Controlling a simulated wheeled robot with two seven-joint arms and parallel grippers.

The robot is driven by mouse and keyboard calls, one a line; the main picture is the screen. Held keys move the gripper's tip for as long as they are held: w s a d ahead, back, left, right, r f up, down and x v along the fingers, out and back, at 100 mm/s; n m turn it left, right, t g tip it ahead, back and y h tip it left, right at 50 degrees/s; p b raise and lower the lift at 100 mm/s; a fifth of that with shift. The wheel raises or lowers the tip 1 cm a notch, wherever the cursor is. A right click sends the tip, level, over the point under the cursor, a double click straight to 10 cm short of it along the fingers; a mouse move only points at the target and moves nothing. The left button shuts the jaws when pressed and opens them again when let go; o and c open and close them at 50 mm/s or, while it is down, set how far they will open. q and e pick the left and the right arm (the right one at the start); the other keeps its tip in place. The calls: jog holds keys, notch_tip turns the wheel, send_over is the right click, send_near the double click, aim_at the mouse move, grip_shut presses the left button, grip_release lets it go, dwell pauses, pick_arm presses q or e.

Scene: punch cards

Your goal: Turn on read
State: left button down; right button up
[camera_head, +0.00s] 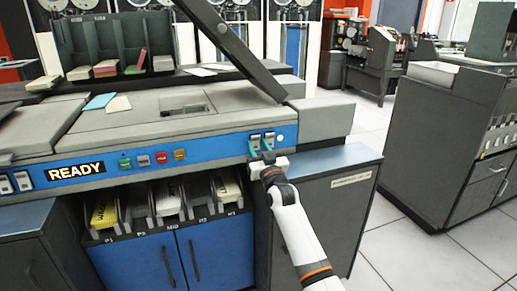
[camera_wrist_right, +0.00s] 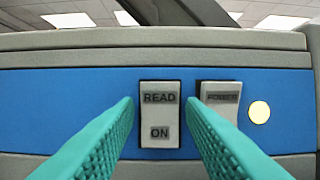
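The READ ON switch (camera_wrist_right: 159,115) is a white rocker in a dark frame on the blue panel. In the right wrist view it sits upright between my two green fingertips. In the head view the switch (camera_head: 255,142) is small, at the right end of the panel. My right gripper (camera_wrist_right: 160,112) is open, its fingers spread left and right of the switch. It also shows in the head view (camera_head: 261,152), close in front of the panel. I cannot tell whether a finger touches the panel. My left gripper is not in view.
A second white switch (camera_wrist_right: 219,98), apparently labelled POWER, stands just right of READ, partly hidden by the right finger. A round yellow light (camera_wrist_right: 259,112) is further right. A lit READY sign (camera_head: 76,171) and coloured buttons (camera_head: 143,160) are left. Card trays (camera_head: 166,201) sit below.

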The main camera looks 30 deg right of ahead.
pick_arm(q)
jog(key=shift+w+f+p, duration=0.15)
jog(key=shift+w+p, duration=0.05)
jog(key=shift+p, duration=0.7)
pick_arm(e)
jog(key=v, duration=1.2)
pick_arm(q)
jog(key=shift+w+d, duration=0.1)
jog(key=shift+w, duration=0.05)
